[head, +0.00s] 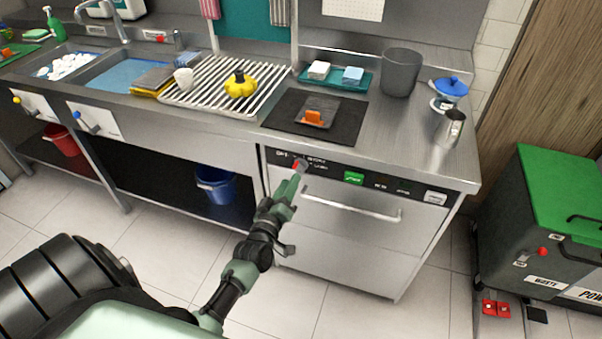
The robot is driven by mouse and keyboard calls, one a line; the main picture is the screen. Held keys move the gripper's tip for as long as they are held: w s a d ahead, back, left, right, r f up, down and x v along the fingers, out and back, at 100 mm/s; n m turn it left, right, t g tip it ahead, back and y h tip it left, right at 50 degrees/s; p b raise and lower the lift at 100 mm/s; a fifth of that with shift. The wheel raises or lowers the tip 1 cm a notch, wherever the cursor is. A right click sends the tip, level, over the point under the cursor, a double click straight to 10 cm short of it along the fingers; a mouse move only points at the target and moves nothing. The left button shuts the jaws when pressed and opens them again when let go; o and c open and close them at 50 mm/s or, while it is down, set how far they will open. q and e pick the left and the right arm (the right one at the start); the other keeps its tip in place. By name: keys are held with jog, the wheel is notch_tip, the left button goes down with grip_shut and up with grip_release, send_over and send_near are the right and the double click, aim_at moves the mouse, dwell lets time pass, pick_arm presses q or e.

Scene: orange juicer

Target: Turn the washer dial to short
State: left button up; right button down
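The washer (350,230) is a steel under-counter machine with a dark control strip along its top front edge. White lettering shows at the left of the strip, partly covered and too small to read fully. My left gripper (299,168) is at this left part of the strip. A small red and grey part, seemingly the dial (299,162), shows right at its fingertips. The fingers cover most of it, so I cannot tell its setting or whether the fingers are closed on it. My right gripper is not in view.
A green display (354,178) and a white label (435,197) sit further right on the strip. A horizontal handle (350,208) sticks out below. A grey bin with a green lid (570,195) stands at the right. Floor before the washer is clear.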

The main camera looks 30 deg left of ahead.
aim_at(296, 170)
pick_arm(q)
jog(key=x, duration=0.4)
jog(key=shift+w, duration=0.3)
jog(key=shift+f, duration=0.1)
grip_shut()
